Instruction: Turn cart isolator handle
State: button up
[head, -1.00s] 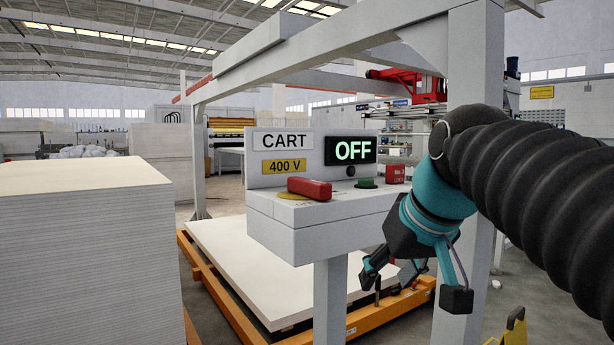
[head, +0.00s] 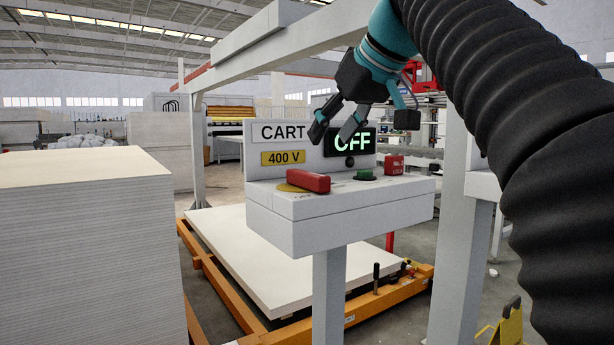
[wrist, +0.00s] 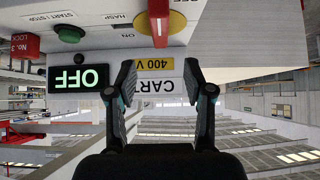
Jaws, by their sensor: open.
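The red isolator handle (head: 308,181) lies across a yellow disc (head: 291,188) on top of the grey cart box (head: 325,224). In the wrist view the red handle (wrist: 158,22) stands at the top middle, with its yellow disc (wrist: 177,22) around its base. The display (head: 350,142) reads OFF and is partly covered by a finger. My gripper (head: 335,130) is open and empty, above and apart from the handle, in front of the CART panel. In the wrist view my open fingers (wrist: 160,84) frame the yellow 400 V label (wrist: 155,64).
A green button (head: 365,174) and a red lock block (head: 394,165) sit right of the handle. The upright panel (head: 262,160) rises behind. A tall white board stack (head: 85,260) stands left, a grey gantry post (head: 462,260) right. Air above the handle is clear.

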aim_at(307, 172)
jog(key=b+x, duration=0.2)
jog(key=x, duration=0.9)
jog(key=shift+w+f, duration=0.1)
grip_shut()
